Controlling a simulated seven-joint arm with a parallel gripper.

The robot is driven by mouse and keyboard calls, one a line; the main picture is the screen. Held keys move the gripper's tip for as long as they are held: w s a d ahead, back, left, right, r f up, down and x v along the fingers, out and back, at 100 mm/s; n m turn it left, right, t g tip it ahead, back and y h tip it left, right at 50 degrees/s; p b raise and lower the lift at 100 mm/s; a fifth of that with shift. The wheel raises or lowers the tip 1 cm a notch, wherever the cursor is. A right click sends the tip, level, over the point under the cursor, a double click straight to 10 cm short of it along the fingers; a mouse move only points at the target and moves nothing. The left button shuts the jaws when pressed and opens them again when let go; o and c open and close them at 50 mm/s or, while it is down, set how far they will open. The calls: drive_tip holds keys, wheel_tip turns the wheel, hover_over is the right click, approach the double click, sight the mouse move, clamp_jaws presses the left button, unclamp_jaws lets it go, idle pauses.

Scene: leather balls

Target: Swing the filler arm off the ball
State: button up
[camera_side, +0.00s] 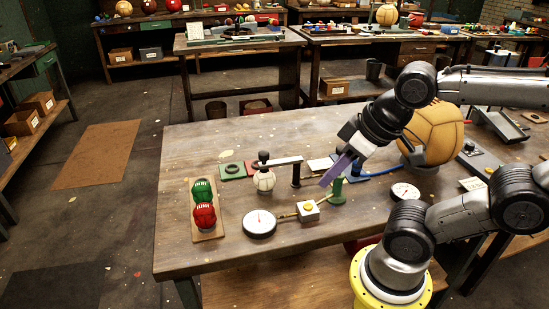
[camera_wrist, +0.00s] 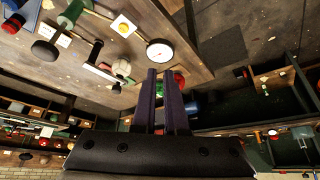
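The filler arm (camera_side: 282,161) is a pale bar on a black post (camera_side: 296,177). It reaches left to a black head (camera_side: 263,158) directly over a small white panelled ball (camera_side: 265,181); whether they touch is too small to tell. In the wrist view the filler arm (camera_wrist: 103,72) again runs to the ball (camera_wrist: 121,68). My gripper (camera_side: 326,183) has purple fingers angled down, right of the post and above the table, apart from the filler arm. In the wrist view my gripper (camera_wrist: 160,74) shows a narrow gap between its fingers, holding nothing.
A green post (camera_side: 337,190) stands close by my fingertips. A box with a yellow button (camera_side: 308,210) and a dial gauge (camera_side: 260,224) are in front. A large tan ball (camera_side: 433,133) is behind my wrist.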

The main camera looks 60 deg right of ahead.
drive_tip(key=shift+o, duration=1.2)
drive_tip(key=shift+s, duration=0.25)
drive_tip(key=o, duration=0.6)
drive_tip(key=shift+m+g, duration=0.4)
drive_tip(key=shift+m, duration=0.3)
drive_tip(key=w+r, duration=0.1)
drive_tip(key=r, duration=0.1)
drive_tip(key=w+r, duration=0.1)
drive_tip(key=r, duration=0.1)
drive_tip(key=w+r, duration=0.1)
drive_tip(key=r, duration=0.1)
drive_tip(key=shift+d, duration=0.25)
drive_tip(key=shift+c, duration=0.2)
drive_tip(key=w+d+r+m+g, duration=0.25)
drive_tip(key=w+r, duration=0.25)
drive_tip(key=w, duration=0.4)
drive_tip(key=m+g, duration=0.2)
hover_over(264, 152)
wheel_tip(264, 152, down, 6)
wheel_tip(264, 152, down, 13)
drive_tip(key=shift+f, duration=0.1)
clamp_jaws()
